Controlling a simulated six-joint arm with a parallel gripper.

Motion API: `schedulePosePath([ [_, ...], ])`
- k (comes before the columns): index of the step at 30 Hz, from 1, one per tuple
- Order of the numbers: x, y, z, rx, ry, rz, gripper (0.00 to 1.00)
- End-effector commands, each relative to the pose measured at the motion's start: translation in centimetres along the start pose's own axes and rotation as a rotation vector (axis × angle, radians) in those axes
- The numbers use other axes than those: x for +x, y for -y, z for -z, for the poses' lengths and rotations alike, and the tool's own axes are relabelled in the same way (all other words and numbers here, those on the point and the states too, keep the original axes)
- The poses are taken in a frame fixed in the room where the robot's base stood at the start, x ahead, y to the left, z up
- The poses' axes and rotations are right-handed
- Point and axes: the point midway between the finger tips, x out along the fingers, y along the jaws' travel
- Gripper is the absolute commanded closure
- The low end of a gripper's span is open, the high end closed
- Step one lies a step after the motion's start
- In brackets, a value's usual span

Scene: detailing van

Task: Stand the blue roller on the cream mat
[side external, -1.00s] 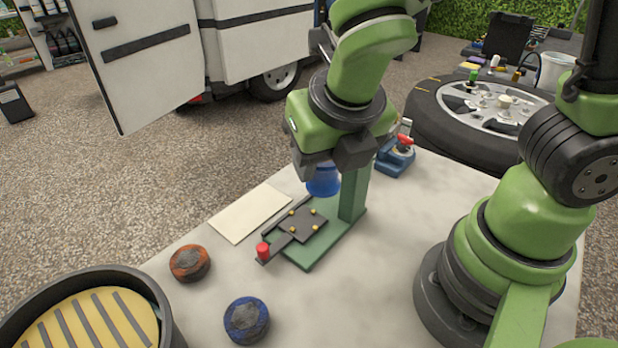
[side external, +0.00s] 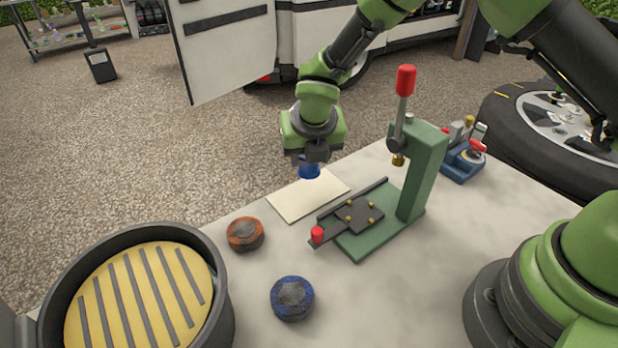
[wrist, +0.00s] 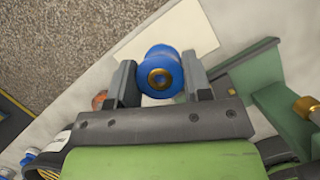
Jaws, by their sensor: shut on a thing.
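The blue roller (side external: 309,170) is a spool with a brass-rimmed hole in its end, which faces the camera in the wrist view (wrist: 161,72). My gripper (side external: 310,163) points down and is shut on the roller, with one finger on each side of it. The roller looks about upright. The cream mat (side external: 308,197) lies flat on the table, and it also shows in the wrist view (wrist: 197,35). The roller is over the mat's far part in the side view. I cannot tell whether its lower end touches the mat.
A green press (side external: 410,185) with a red-knobbed lever stands right of the mat. An orange-brown round pad (side external: 245,234) and a blue round pad (side external: 292,298) lie nearer. A dark tub (side external: 222,318) with a slatted yellow top stands left. A blue fixture (side external: 462,160) stands behind the press.

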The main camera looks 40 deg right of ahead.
Motion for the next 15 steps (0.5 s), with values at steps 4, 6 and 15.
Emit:
schedulePosePath([
  [4, 1.4, 0.0, 0.6, -0.001, 0.000, 0.001, 0.84],
  [6, 2.4, 0.0, 1.0, -0.003, -0.001, 0.001, 0.84],
  [15, 4.9, -0.1, 2.0, 0.000, 0.001, -0.002, 0.84],
])
